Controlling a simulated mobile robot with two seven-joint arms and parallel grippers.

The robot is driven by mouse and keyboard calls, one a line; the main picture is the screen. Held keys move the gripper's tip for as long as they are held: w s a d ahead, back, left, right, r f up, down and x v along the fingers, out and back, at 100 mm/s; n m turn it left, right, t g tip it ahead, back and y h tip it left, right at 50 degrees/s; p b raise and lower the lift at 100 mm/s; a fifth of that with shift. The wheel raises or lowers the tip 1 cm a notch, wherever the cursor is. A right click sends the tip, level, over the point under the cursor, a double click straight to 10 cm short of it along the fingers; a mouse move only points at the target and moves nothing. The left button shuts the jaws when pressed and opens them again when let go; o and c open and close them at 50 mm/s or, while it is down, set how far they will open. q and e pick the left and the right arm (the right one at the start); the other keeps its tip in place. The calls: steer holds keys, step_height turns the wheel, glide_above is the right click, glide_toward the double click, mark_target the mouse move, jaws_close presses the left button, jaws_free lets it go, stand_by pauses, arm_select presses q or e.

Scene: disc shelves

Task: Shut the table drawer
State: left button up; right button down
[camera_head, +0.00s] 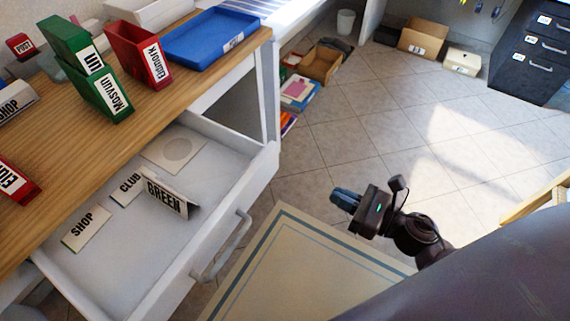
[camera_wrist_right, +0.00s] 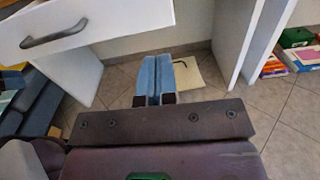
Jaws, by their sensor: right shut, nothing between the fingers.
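The white table drawer (camera_head: 205,245) is pulled well out from under the wooden tabletop (camera_head: 155,98). Its bar handle (camera_head: 224,247) is on the front panel. Cards marked SHOP, CLUB and GREEN lie or stand inside it. My right gripper (camera_head: 339,198) is to the right of the drawer front, apart from it, with its blue fingers shut and empty. In the right wrist view the gripper (camera_wrist_right: 153,78) points forward, and the drawer front (camera_wrist_right: 118,20) with its handle (camera_wrist_right: 55,34) is at the upper left. My left gripper is not in view.
Green and red card boxes (camera_head: 138,57) and a blue tray (camera_head: 211,38) stand on the tabletop. A cream mat with a blue border (camera_head: 300,275) lies below the gripper. Open tiled floor (camera_head: 400,125) stretches to the right. A dark drawer cabinet (camera_head: 530,55) stands far right.

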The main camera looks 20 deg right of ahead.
glide_toward(274, 165)
steer(key=x, duration=0.7)
steer(key=shift+w+a+p, duration=0.15)
steer(key=shift+w+p, duration=0.1)
steer(key=shift+p, duration=0.1)
